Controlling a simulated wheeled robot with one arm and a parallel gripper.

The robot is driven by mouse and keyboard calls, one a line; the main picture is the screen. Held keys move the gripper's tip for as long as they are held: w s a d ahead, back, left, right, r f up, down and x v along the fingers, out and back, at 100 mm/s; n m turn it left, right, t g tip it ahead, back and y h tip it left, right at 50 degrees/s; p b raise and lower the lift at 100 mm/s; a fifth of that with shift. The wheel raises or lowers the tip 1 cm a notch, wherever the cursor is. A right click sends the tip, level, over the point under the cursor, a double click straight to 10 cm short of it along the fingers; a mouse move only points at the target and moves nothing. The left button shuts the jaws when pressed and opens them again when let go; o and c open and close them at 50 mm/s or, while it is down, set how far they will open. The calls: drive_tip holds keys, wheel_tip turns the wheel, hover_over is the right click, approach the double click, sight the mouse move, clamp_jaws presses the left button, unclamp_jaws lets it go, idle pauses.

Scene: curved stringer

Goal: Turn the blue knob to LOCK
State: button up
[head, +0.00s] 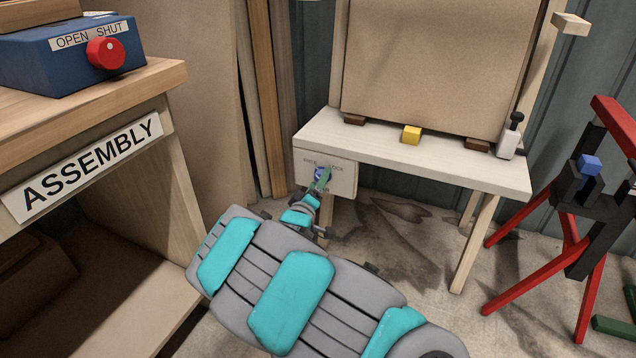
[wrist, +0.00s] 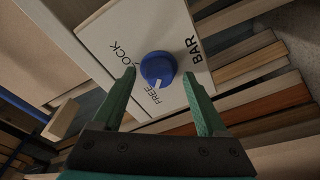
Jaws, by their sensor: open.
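The blue knob (wrist: 158,68) sits on a white panel (wrist: 105,28) lettered LOCK, FREE and BAR. Its white pointer mark is turned toward FREE. My gripper (wrist: 159,73) is open, with one green finger on each side of the knob in the wrist view. Gaps show between both fingers and the knob, and nothing is held. I cannot tell how far the fingertips are from the panel. In the head view the knob (head: 319,173) is partly hidden behind my gripper (head: 321,178), and the panel (head: 345,181) hangs below the left end of a pale bench.
The ASSEMBLY table (head: 100,110) at left carries a blue box with a red knob (head: 105,53). A red stand (head: 560,235) is at right.

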clamp_jaws()
idle(0.7)
